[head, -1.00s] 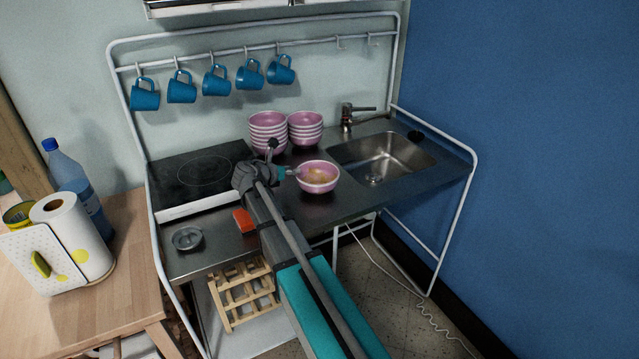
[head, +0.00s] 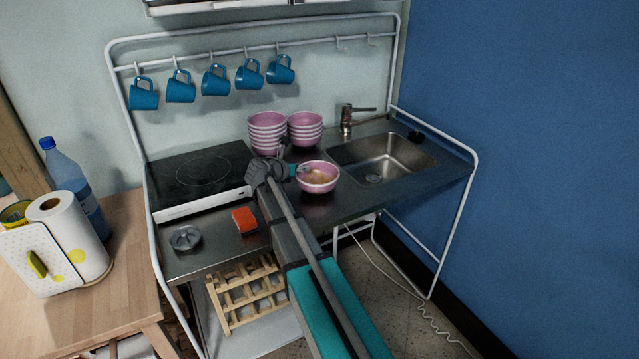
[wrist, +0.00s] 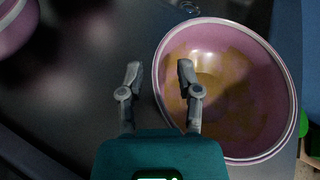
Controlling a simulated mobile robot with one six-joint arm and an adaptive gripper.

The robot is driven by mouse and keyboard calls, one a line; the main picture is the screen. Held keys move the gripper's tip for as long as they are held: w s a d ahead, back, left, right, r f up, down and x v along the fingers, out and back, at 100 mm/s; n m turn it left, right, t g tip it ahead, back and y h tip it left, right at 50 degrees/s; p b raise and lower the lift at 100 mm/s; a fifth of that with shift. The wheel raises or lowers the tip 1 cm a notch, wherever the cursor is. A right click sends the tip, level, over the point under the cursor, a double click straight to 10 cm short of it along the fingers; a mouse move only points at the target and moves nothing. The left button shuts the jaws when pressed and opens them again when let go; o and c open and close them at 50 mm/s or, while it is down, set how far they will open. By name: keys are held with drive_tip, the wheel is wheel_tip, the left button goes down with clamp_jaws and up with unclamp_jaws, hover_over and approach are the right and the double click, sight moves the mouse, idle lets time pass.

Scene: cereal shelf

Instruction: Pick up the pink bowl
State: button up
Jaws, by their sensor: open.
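The pink bowl (head: 318,178) stands alone on the steel counter, in front of the stacked bowls and left of the sink. It has a pale rim and a yellowish-brown patch inside. In the wrist view the bowl (wrist: 248,100) fills the right side. My gripper (wrist: 158,72) is open and empty there, seen from above. One finger shows over the bowl's inside and the other over the counter outside, with the left rim between them. Whether the fingertips are below the rim I cannot tell. In the head view my gripper (head: 303,170) is at the bowl's left edge, partly hidden by my arm.
Two stacks of pink bowls (head: 267,130) (head: 305,128) stand behind. The sink (head: 385,158) and tap (head: 347,118) are to the right. A hob (head: 200,175), an orange sponge (head: 244,220) and a metal lid-like object (head: 186,238) are left. Blue mugs (head: 215,80) hang above.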

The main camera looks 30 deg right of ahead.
idle(0.3)
clamp_jaws()
idle(0.3)
